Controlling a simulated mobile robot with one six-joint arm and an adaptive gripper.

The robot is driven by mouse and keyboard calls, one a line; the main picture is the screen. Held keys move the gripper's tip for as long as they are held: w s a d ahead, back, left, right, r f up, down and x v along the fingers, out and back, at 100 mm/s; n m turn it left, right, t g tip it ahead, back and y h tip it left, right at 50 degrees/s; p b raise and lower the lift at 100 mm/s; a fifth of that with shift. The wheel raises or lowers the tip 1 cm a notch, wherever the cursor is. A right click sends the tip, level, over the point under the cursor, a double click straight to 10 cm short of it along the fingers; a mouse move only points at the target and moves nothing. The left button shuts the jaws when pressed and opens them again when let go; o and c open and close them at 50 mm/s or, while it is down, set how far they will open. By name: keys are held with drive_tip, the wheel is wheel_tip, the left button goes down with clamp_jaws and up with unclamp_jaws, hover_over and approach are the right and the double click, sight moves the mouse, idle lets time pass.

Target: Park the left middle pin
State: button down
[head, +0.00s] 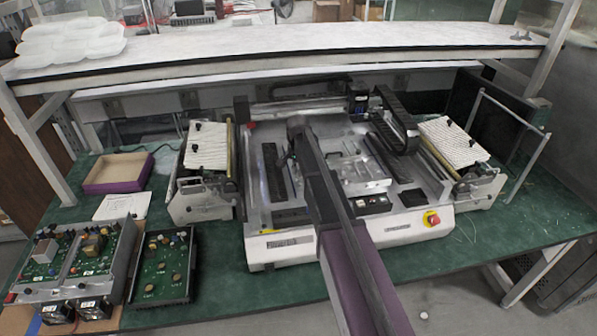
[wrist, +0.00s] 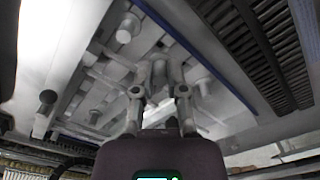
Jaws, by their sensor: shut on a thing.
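My gripper (wrist: 160,90) is in the middle of the wrist view, its two fingers shut on a grey pin (wrist: 158,70) at the metal fixture plate (wrist: 100,75). Most of the held pin is hidden between the fingers, and I cannot tell whether it is seated or lifted.
A black cable chain (head: 395,120) and rail stand to the right of my arm. A red emergency button (head: 432,218) is at the machine's front right. Circuit boards (head: 165,265) and a purple-sided box (head: 117,172) lie on the green table to the left. A white shelf (head: 280,52) spans above the back.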

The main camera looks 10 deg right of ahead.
drive_tip(key=shift+f+b, duration=0.65)
drive_tip(key=shift+f, duration=0.15)
drive_tip(key=shift+f, duration=0.15)
idle(0.6)
idle(0.4)
drive_tip(key=c, duration=0.6)
unclamp_jaws()
drive_tip(key=c, duration=0.4)
drive_tip(key=shift+o, duration=0.2)
drive_tip(key=shift+r+p, duration=3.4)
drive_tip(key=shift+r, duration=0.1)
